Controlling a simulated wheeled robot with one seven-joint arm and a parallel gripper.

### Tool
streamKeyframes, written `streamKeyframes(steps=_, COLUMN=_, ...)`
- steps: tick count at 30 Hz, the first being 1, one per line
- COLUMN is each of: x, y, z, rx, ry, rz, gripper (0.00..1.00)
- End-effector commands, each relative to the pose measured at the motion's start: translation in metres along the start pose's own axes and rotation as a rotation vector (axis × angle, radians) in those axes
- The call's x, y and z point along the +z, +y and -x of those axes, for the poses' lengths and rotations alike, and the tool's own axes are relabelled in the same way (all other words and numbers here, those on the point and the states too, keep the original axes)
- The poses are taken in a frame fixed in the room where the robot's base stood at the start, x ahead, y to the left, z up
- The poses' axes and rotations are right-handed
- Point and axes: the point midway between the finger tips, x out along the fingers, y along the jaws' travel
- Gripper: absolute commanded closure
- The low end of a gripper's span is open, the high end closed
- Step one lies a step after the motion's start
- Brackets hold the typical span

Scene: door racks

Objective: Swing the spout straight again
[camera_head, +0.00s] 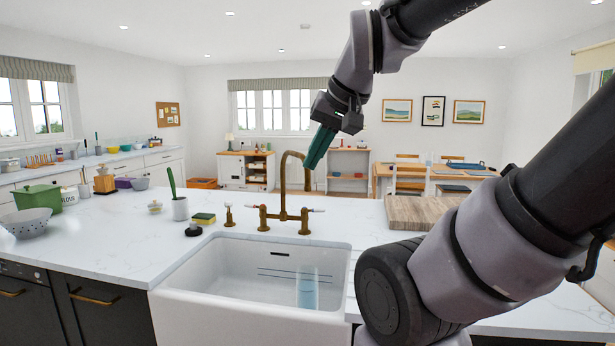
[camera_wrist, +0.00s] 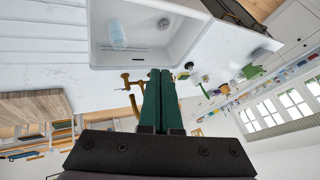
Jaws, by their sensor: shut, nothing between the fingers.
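The brass tap (camera_head: 283,190) stands behind the white sink, with a bridge body and a lever at each side. Its tall curved spout (camera_head: 292,153) rises from the middle and its outlet end hangs to the right. My gripper (camera_head: 309,166) comes down from the upper right with its long green fingers shut and empty. The fingertips are beside the spout's upper right bend; I cannot tell whether they touch it. In the wrist view my gripper (camera_wrist: 160,71) points toward the sink, and part of the brass tap (camera_wrist: 134,104) shows left of the fingers, which hide the rest.
The sink (camera_head: 250,270) holds a bluish clear tumbler (camera_head: 307,290). Left of the tap are a brass dispenser (camera_head: 229,214), a sponge (camera_head: 204,219) and a brush in a white pot (camera_head: 180,208). A wooden board (camera_head: 425,212) lies to the right.

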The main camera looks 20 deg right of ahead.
Motion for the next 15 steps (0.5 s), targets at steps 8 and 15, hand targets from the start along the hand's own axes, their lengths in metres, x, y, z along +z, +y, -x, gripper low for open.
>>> streamKeyframes(steps=8, x=0.007, y=-0.005, z=-0.016, rx=-0.023, ry=-0.090, rz=-0.093, gripper=0.43)
streamKeyframes(steps=15, x=0.017, y=-0.041, z=-0.072, rx=-0.183, ry=-0.447, rz=-0.569, gripper=0.43)
